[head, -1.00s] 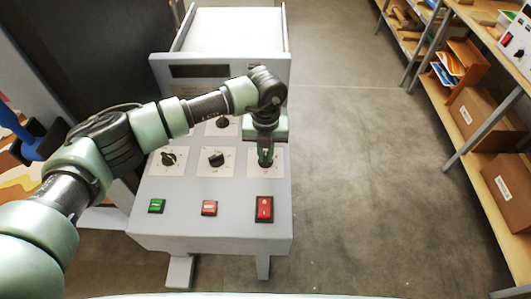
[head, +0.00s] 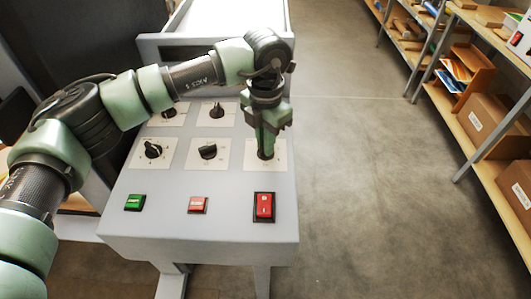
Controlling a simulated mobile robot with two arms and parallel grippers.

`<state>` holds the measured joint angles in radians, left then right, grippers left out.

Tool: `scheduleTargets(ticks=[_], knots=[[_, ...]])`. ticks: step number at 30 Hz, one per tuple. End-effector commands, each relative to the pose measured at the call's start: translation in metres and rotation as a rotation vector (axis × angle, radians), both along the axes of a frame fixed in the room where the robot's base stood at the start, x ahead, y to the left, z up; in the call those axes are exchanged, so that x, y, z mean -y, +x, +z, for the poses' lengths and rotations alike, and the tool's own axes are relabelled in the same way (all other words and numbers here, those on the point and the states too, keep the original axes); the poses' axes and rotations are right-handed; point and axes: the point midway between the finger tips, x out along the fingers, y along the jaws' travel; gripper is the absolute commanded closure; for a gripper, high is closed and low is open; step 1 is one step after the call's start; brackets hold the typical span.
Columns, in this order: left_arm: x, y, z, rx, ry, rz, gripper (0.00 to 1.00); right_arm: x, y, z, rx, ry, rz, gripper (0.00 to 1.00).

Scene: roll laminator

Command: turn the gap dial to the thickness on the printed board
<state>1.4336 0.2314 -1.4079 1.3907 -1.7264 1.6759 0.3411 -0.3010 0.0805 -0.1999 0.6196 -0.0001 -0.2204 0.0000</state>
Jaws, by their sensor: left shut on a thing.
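The laminator's grey control panel (head: 232,188) fills the middle of the head view. Its lower row has a left black knob (head: 153,149), a middle black knob (head: 208,151) and a right dial (head: 266,154), each on a white plate. My left gripper (head: 266,148) points down over the right dial and is shut on it. The fingers hide most of that dial, so its pointer and scale cannot be read. I cannot tell from the labels which dial sets the gap. The printed board is not recognisable here. My right gripper is not in view.
Two more knobs (head: 217,111) sit in the upper row, partly behind my left arm. A green button (head: 135,203), a red button (head: 198,205) and a red rocker switch (head: 264,207) line the front. Shelves with cardboard boxes (head: 485,118) stand right, across clear floor.

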Motion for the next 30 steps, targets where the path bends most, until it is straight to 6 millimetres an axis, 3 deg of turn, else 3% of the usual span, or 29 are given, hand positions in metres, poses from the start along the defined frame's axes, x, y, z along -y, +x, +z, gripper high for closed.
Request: scheduleTargets(ticks=[1,9,30], knots=[[0.000,0.001,-0.004,0.006,-0.002,-0.034,1.00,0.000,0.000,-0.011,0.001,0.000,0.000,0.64],[0.001,0.001,-0.001,0.005,-0.003,-0.180,1.00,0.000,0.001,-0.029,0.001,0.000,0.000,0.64],[0.001,0.001,0.002,0.004,-0.003,-0.248,1.00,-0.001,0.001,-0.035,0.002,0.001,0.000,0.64]])
